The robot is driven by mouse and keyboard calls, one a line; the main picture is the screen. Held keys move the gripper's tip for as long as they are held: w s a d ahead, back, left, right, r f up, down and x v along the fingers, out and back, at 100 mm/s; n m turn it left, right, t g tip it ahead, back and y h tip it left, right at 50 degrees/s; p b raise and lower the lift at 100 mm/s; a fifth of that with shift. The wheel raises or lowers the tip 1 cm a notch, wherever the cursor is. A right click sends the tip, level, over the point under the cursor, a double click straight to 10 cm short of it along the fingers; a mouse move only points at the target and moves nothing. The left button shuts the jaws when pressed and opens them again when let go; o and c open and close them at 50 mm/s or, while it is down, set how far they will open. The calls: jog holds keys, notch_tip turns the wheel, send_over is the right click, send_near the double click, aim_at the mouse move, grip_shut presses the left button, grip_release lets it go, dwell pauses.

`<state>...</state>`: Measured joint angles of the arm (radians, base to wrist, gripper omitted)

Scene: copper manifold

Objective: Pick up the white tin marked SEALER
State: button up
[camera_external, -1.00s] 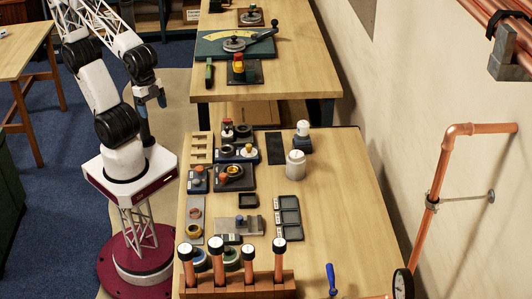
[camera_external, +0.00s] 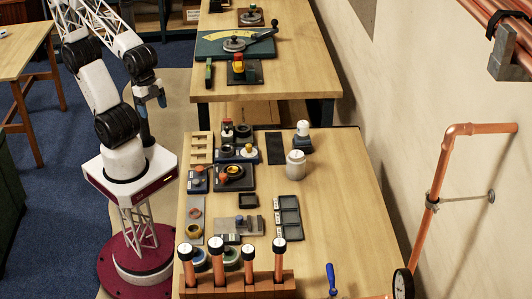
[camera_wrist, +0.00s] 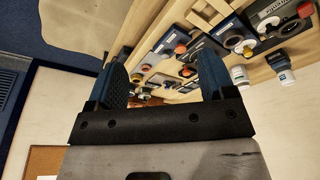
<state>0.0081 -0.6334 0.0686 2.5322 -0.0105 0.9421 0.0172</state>
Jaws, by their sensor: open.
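A white tin (camera_external: 296,166) stands upright on the bench, right of the cluster of fixtures. It also shows in the wrist view (camera_wrist: 238,76). No marking can be read on it at this size. A smaller white-topped container (camera_external: 302,129) stands just behind it on a dark blue block. My gripper (camera_external: 155,97) is left of the bench, raised and well away from the tin. In the wrist view its two blue fingers (camera_wrist: 164,68) are apart, with nothing held between them.
Dark fixtures with knobs (camera_external: 233,171) crowd the bench's left side. A black three-part tray (camera_external: 288,218) lies in front of the tin. Copper tubes (camera_external: 249,262) stand in a wooden rack at the front. The bench right of the tin is clear; copper piping (camera_external: 442,165) runs along the wall.

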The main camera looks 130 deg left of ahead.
jog(key=o, duration=0.5)
jog(key=shift+c, duration=0.2)
jog(key=w+a+n+t, duration=0.2)
jog(key=w+n+t, duration=0.45)
jog(key=w, duration=2.35)
jog(key=w+a+f+n+t+y, duration=0.2)
jog(key=w+a+f+y, duration=0.2)
jog(key=w+a+y, duration=0.3)
jog(key=n+g+y, duration=0.5)
send_near(296, 165)
jog(key=a+r, duration=0.1)
jog(key=a, duration=0.2)
jog(key=shift+s+a+f+g+y, duration=0.3)
jog(key=shift+a+f+g+y, duration=0.1)
jog(key=shift+a+g+y, duration=0.15)
